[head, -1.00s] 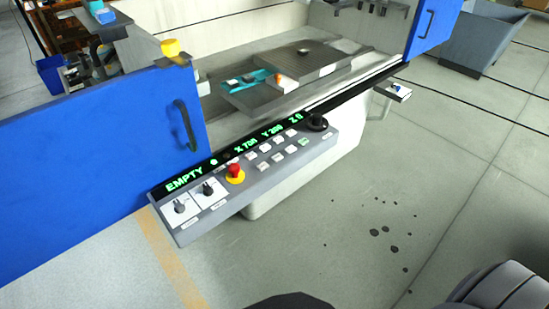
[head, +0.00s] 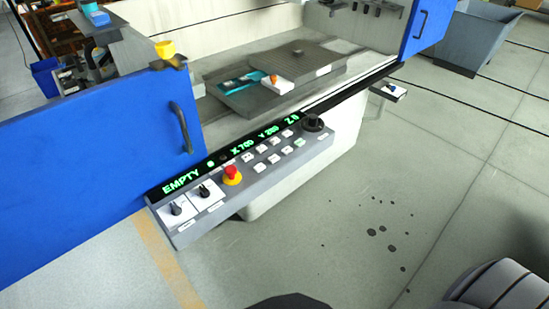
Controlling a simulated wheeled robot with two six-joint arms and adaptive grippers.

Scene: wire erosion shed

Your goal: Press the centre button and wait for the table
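The control panel (head: 248,185) hangs at the front of the machine. It carries several small pale buttons (head: 267,151), one of them greenish (head: 299,142). Their labels are too small to read, so I cannot tell which is the centre button. The display (head: 232,157) above them glows green and seems to read EMPTY, X 700, Y 200, Z 0. The machine table (head: 255,98) lies behind the panel inside the open enclosure, with a teal piece (head: 241,81) and a small white and orange part (head: 275,79) on it. Neither gripper shows.
Blue doors (head: 100,145) flank the opening. A grey bin (head: 478,40) stands back right. The floor in front is clear, with dark spots.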

